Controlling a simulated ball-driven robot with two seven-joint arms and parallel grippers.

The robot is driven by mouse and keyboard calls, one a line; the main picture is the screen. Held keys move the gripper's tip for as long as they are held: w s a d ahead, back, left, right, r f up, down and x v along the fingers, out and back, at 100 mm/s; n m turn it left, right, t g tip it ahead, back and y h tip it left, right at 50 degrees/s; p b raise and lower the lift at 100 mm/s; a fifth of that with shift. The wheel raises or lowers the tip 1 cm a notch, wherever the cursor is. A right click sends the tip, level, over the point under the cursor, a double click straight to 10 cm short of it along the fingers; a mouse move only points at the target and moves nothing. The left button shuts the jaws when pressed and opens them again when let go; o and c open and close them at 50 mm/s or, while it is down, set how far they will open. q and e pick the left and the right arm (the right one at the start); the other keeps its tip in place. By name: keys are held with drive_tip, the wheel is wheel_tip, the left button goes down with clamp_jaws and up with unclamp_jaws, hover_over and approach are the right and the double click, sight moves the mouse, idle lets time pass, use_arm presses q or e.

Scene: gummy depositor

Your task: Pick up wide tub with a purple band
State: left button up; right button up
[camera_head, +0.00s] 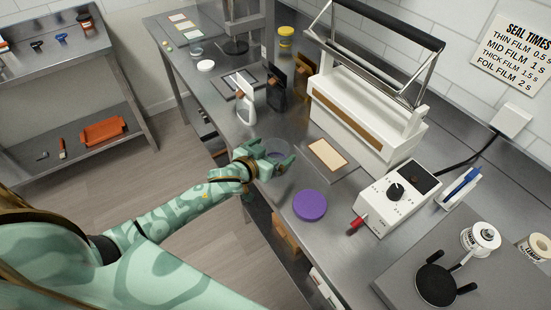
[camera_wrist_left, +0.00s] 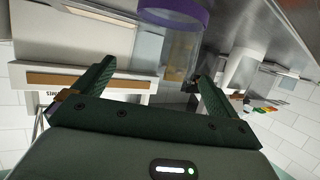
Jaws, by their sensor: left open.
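A wide, clear tub (camera_head: 278,149) stands on the steel counter near its front edge, partly hidden by my left gripper (camera_head: 273,157). In the left wrist view the tub (camera_wrist_left: 176,52) is see-through, with a purple band (camera_wrist_left: 174,17) near the top of the picture. My left gripper's fingers (camera_wrist_left: 152,84) are open there, one to each side of the tub. I cannot tell whether either finger touches it. A purple round lid-like disc (camera_head: 310,205) lies on the counter to the right. My right gripper is not in view.
A white sealing machine (camera_head: 365,118) stands behind the tub, with a tan sheet (camera_head: 327,153) before it. Counter around the disc is clear.

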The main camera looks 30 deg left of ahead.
use_arm(q)
drive_tip(key=shift+x, duration=1.2)
drive_tip(key=shift+s, duration=0.1)
drive_tip(key=shift+c, duration=0.6)
drive_tip(key=c, duration=1)
drive_tip(key=shift+o, duration=0.2)
drive_tip(key=shift+r, duration=0.1)
